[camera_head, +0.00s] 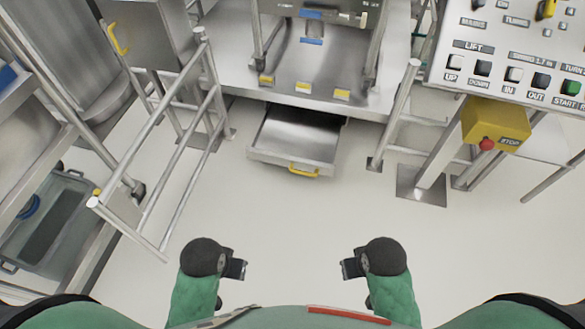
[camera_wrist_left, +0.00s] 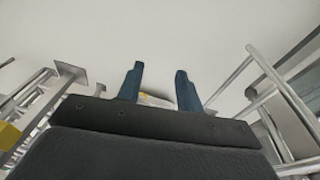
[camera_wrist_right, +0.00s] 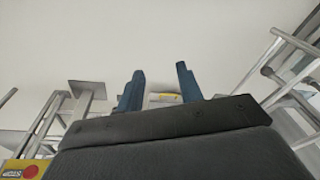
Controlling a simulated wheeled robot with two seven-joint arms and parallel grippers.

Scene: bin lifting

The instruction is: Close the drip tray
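The drip tray (camera_head: 290,150) is a flat steel drawer pulled out from under the steel platform in the middle of the head view. It has a yellow handle (camera_head: 304,169) on its front edge. My left gripper (camera_head: 240,264) and my right gripper (camera_head: 347,264) are held in front of my body, well short of the tray. Both have their fingers apart with nothing between them, in the left wrist view (camera_wrist_left: 160,84) and the right wrist view.
Steel railings (camera_head: 165,150) stand left of the tray. A post with a foot plate (camera_head: 420,185) stands at the right, below a control panel (camera_head: 510,60) and a yellow stop box (camera_head: 496,122). A grey bin (camera_head: 75,205) is at far left. The floor (camera_head: 290,220) before the tray is clear.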

